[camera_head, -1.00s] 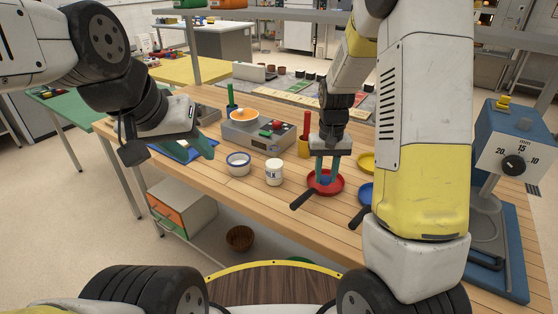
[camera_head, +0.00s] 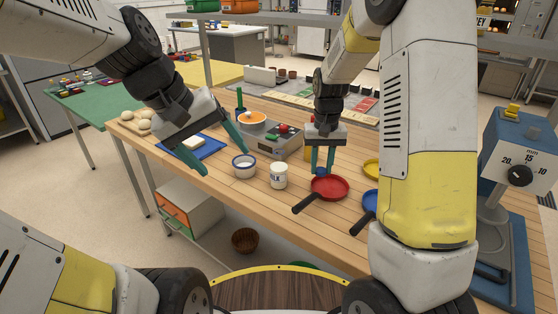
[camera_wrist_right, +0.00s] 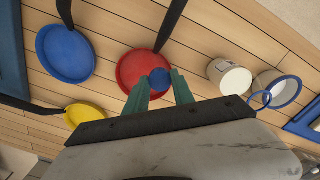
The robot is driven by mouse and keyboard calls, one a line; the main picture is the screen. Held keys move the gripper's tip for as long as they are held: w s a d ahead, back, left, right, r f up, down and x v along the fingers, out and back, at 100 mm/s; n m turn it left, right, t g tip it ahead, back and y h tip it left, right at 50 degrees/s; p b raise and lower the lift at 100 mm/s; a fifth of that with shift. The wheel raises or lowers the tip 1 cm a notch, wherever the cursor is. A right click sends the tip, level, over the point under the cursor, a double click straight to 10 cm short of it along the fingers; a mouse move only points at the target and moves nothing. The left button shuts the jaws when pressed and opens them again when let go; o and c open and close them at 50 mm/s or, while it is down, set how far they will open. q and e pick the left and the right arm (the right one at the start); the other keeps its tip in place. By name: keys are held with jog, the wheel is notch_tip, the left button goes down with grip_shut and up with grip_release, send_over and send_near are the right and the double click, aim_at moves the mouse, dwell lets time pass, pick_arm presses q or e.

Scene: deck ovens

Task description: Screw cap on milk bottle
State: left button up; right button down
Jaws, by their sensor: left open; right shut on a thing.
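The milk bottle (camera_head: 279,176) is a short white container with dark lettering, upright on the wooden table; it also shows in the right wrist view (camera_wrist_right: 233,79). My right gripper (camera_head: 322,172) is shut on the round blue cap (camera_wrist_right: 160,81), which sits between its green fingertips, to the right of the bottle and beside or above the red pan (camera_head: 330,187). My left gripper (camera_head: 226,162) is open and empty, its fingers spread to the left of the bottle, near the mug (camera_head: 243,167).
The white and blue mug stands just left of the bottle. Blue (camera_wrist_right: 66,52) and yellow (camera_wrist_right: 84,113) pans lie beyond the red one. A scale (camera_head: 268,140) with an orange bowl (camera_head: 252,121) stands behind. A blue mat (camera_head: 196,147) lies at left.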

pick_arm(q)
jog(key=w+d+f+n+g+h, duration=0.3)
jog(key=w+f+n+h, duration=0.25)
jog(key=w+n, duration=0.4)
jog(key=n+t+h, duration=0.2)
jog(key=n+h, duration=0.2)
jog(key=n, duration=0.3)
send_near(271, 167)
jog(key=w, duration=0.1)
jog(key=shift+w+d+f+y, duration=0.15)
jog(key=shift+d+f+y, duration=0.1)
jog(key=shift+d, duration=0.1)
pick_arm(e)
jog(key=w+a+r, duration=0.4)
jog(key=a+r, duration=0.8)
jog(key=r, duration=0.2)
jog(key=shift+a, duration=0.25)
pick_arm(q)
jog(key=shift+d, duration=0.1)
jog(key=x, duration=1.1)
jog(key=shift+d+f, duration=0.2)
jog(key=shift+d, duration=0.15)
grip_shut()
pick_arm(e)
jog(key=shift+f, duration=0.1)
